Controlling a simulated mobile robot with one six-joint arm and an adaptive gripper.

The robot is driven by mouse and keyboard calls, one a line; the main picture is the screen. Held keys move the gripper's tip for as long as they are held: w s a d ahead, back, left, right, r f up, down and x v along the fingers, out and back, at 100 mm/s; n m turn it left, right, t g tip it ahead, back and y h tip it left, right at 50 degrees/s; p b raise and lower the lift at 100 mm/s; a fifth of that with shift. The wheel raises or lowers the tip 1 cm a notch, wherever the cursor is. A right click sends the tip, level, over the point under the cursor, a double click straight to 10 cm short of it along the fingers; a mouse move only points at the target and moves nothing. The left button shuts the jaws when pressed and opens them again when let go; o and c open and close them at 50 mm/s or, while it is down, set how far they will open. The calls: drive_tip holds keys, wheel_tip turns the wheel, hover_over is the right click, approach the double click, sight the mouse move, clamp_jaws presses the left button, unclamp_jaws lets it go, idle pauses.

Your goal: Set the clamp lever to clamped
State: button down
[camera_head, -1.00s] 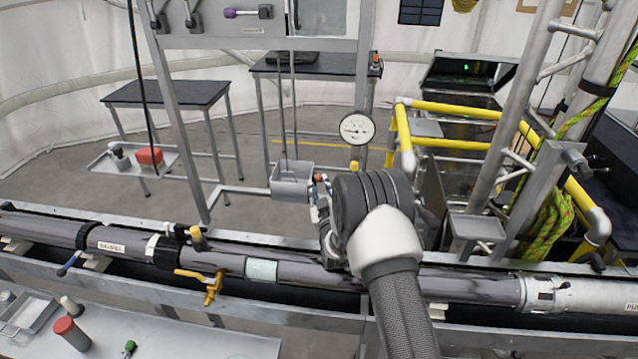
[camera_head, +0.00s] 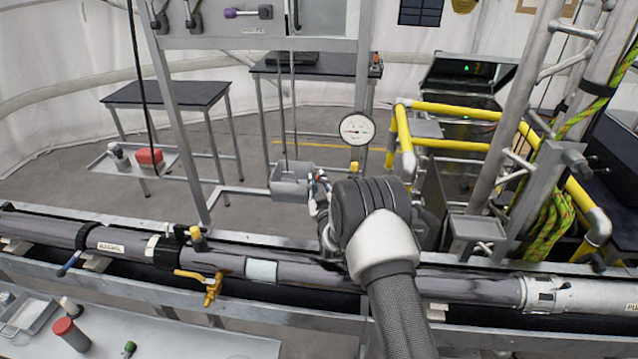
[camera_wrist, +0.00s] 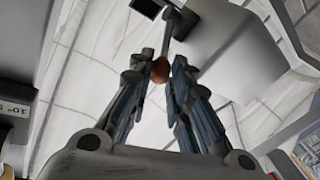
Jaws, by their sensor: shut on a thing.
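My gripper (camera_head: 318,190) reaches past the pipe, just right of a small grey box, and my arm hides much of it. In the wrist view my gripper (camera_wrist: 158,82) has its two fingers closed around a small orange-brown knob (camera_wrist: 160,70). A grey rod (camera_wrist: 167,35) runs up from the knob, so this looks like the clamp lever. Its pivot and any position marks cannot be made out.
The grey box (camera_head: 293,189) hangs on the frame by my gripper. A round gauge (camera_head: 357,129) stands behind it. The long pipe (camera_head: 130,242) with a yellow valve handle (camera_head: 212,288) crosses in front. Yellow rails (camera_head: 455,143) stand at the right.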

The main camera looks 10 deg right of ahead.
drive_tip(key=shift+f+b, duration=0.15)
drive_tip(key=shift+b, duration=0.25)
drive_tip(key=b, duration=0.2)
drive_tip(key=t+b, duration=0.1)
drive_tip(key=b, duration=0.1)
drive_tip(key=shift+s+f+n+b, duration=0.25)
drive_tip(key=shift+f+n+b, duration=0.05)
drive_tip(key=shift+f, duration=0.1)
drive_tip(key=c, duration=1.8)
unclamp_jaws()
drive_tip(key=shift+s+a+f, duration=0.1)
drive_tip(key=shift+s+f, duration=0.1)
drive_tip(key=shift+s, duration=1.7)
drive_tip(key=shift+s+f, duration=0.2)
drive_tip(key=shift+s, duration=1.65)
